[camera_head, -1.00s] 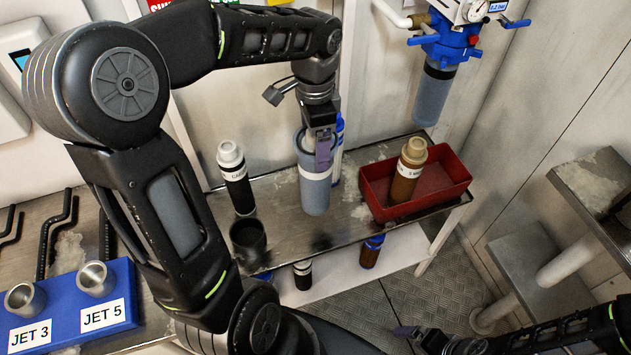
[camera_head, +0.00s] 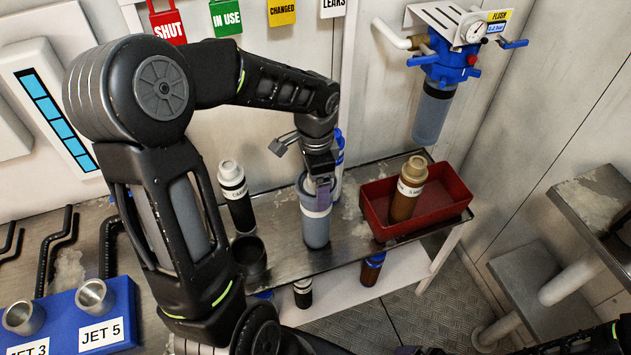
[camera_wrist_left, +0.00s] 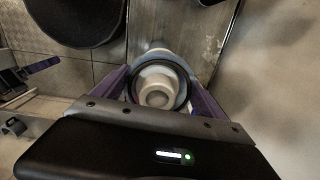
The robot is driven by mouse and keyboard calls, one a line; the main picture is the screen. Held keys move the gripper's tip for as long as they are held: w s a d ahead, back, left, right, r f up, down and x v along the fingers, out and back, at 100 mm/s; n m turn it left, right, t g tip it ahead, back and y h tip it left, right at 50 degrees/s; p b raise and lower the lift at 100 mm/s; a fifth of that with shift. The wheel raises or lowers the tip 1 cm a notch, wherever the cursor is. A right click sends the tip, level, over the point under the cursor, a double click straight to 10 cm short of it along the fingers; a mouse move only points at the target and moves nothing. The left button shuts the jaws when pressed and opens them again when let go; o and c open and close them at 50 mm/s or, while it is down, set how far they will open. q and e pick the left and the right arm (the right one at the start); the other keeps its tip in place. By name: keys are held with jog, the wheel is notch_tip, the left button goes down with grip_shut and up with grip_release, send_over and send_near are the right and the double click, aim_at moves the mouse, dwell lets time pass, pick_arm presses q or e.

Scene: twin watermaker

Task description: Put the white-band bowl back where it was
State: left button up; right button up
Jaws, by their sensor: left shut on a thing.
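The white-band bowl (camera_head: 316,229) is a grey-blue cylinder with a white band near its top. It is upright over the metal bench, and I cannot tell whether its base touches the bench top. My left gripper (camera_head: 322,190) is shut on its upper part from above. In the left wrist view the bowl's round rim (camera_wrist_left: 181,94) sits between the purple fingers, with a pale round piece inside it. My right gripper is almost wholly cut off at the bottom edge of the head view.
Close behind the bowl stands a blue-and-white bottle (camera_head: 338,160). A white-capped black cartridge (camera_head: 236,196) and a dark cup (camera_head: 248,258) are to the left. A red tray (camera_head: 450,208) holding a brown cartridge (camera_head: 407,190) is to the right. A second bowl (camera_head: 431,115) hangs under the blue filter head.

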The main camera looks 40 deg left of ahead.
pick_arm(q)
jog(key=shift+r, duration=0.1)
jog(key=o, duration=2)
jog(key=shift+f, duration=0.2)
jog(key=shift+r, duration=0.15)
notch_tip(320, 180, up, 12)
jog(key=shift+d+r, duration=0.1)
